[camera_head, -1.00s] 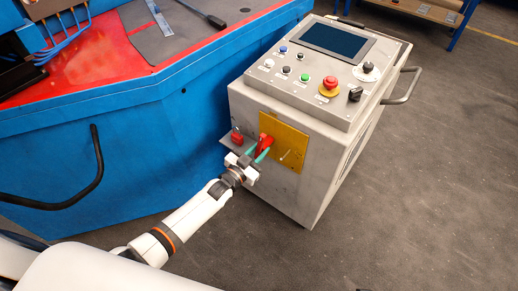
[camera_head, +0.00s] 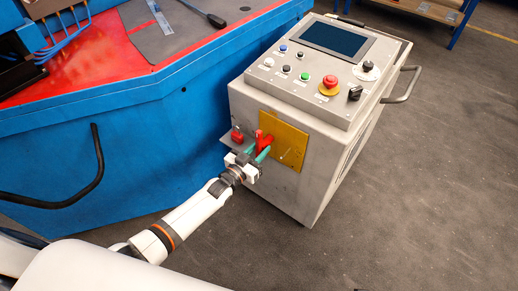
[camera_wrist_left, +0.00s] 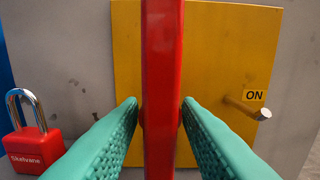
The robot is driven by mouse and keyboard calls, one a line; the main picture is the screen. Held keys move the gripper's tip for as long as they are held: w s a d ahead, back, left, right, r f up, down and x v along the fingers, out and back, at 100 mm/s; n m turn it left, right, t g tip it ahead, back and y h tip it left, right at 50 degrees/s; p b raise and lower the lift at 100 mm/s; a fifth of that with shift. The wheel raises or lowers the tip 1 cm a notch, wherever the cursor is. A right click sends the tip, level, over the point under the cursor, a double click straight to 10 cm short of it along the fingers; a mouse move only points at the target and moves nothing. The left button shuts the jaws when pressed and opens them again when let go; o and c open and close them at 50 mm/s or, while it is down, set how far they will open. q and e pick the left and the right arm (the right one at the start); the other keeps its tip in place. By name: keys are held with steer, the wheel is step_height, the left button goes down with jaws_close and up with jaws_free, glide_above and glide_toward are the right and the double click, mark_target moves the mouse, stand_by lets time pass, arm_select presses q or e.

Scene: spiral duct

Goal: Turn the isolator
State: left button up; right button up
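The isolator is a red handle (camera_head: 259,136) on a yellow plate (camera_head: 290,140) on the front of the grey cabinet. In the left wrist view the handle (camera_wrist_left: 162,70) stands upright between my teal fingers. An ON label (camera_wrist_left: 254,95) is to its right on the yellow plate (camera_wrist_left: 225,60). My left gripper (camera_head: 257,152) is around the handle, one finger on each side. It looks open, with slim gaps beside the handle in the wrist view (camera_wrist_left: 160,108); firm contact does not show. The handle's lower end is partly hidden by the fingers in the head view. My right gripper is out of view.
A red padlock (camera_wrist_left: 35,145) is left of the plate; it also shows in the head view (camera_head: 237,135). A metal peg (camera_wrist_left: 247,108) sticks out below the ON label. The control panel (camera_head: 318,70) is above. A blue machine (camera_head: 140,150) stands left; floor to the right is clear.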

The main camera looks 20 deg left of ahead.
arm_select(q)
steer(key=shift+o, duration=0.4)
steer(key=shift+s, duration=0.1)
